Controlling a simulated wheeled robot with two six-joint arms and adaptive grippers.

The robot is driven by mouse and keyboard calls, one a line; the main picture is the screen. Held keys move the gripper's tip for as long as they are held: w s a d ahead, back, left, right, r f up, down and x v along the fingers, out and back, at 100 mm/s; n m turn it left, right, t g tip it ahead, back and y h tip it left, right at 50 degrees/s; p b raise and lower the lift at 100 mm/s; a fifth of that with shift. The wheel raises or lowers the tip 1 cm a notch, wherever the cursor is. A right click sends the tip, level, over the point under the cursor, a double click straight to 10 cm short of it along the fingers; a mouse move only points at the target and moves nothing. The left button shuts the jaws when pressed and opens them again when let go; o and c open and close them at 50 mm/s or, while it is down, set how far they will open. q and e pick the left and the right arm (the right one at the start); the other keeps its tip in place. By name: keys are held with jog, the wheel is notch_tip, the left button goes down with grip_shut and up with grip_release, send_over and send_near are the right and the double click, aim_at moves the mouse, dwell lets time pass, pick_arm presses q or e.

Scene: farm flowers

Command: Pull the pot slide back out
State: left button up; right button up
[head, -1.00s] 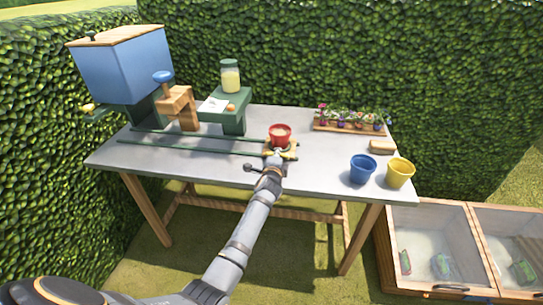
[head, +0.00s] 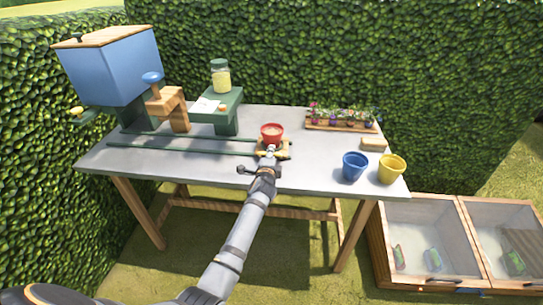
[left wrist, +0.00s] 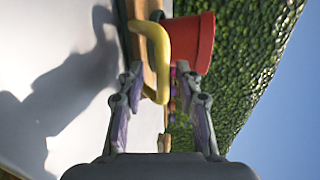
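A red pot (head: 272,133) with pale brown contents sits upright on the wooden slide (head: 287,153), at the right end of the green rails (head: 190,145). In the left wrist view the red pot (left wrist: 195,42) stands beside the slide's yellow handle (left wrist: 158,45). My left gripper (head: 270,149) is at the handle, on the table's front side. In the left wrist view its fingers (left wrist: 160,75) are spread apart, with the lower part of the yellow loop between them. My right gripper is not in view.
A blue hopper (head: 112,65) with a blue knob (head: 152,78) stands over the rails' left end. A green stand (head: 222,122) carries a jar (head: 221,76). Blue (head: 354,166) and yellow (head: 391,168) pots stand at right. A flower tray (head: 343,124) is behind.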

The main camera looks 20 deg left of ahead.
pick_arm(q)
jog(key=v, duration=0.7)
jog(key=shift+w, duration=0.1)
